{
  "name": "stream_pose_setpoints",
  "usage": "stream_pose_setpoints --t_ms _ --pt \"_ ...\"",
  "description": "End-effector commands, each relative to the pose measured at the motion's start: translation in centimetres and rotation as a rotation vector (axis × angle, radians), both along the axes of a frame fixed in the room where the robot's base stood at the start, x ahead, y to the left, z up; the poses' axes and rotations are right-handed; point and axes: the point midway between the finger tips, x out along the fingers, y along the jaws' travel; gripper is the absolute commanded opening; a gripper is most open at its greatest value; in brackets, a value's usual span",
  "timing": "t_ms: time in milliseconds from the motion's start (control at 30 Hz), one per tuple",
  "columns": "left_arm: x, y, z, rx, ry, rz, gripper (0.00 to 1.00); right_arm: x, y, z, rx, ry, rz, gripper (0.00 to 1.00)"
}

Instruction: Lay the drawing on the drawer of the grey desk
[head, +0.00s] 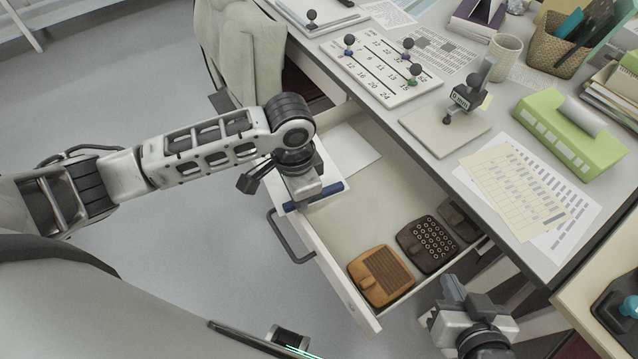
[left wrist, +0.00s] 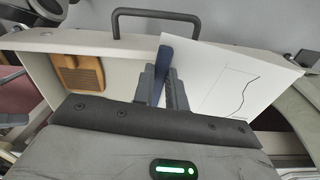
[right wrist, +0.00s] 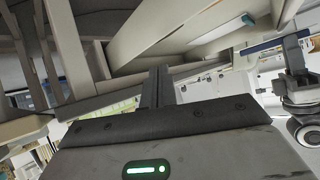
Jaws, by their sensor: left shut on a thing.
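The drawing is a white sheet (left wrist: 235,85) with a thin curved line and a dark blue strip (left wrist: 165,70) along one edge. My left gripper (head: 307,197) is shut on that strip and holds the drawing over the left part of the open drawer (head: 340,275). The strip (head: 328,194) also shows in the head view; my gripper hides much of the sheet. The grey desk (head: 450,172) stands behind the drawer. My right gripper (head: 455,290) is outside the drawer's right end, its fingers together and empty in the right wrist view (right wrist: 160,85).
An orange-brown item (head: 382,275) and dark items (head: 428,243) lie at the drawer's right end. White paper (head: 350,148) shows at its far left; whether it is separate is unclear. The drawer's middle is bare. A handle (head: 285,240) juts from its front.

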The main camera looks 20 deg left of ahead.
Motion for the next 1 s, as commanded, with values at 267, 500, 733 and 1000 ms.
stream_pose_setpoints --t_ms 267,500,733,1000 --pt "2.3 -2.0 -1.4 -0.003 -0.014 -0.708 0.00 0.2 0.0 0.1 0.012 -0.014 -0.004 0.00" --pt "3.8 -3.3 -2.1 0.004 -0.020 -1.175 0.00 0.1 0.1 -0.3 0.019 -0.010 -0.006 0.00" --pt "4.5 -3.9 -2.4 0.009 -0.022 -1.417 0.00 0.0 0.1 -0.4 0.023 -0.006 -0.008 0.00" --pt "4.5 -3.9 -2.4 0.010 -0.022 -1.441 0.00 -0.1 0.2 -0.4 0.025 -0.007 -0.008 0.00"
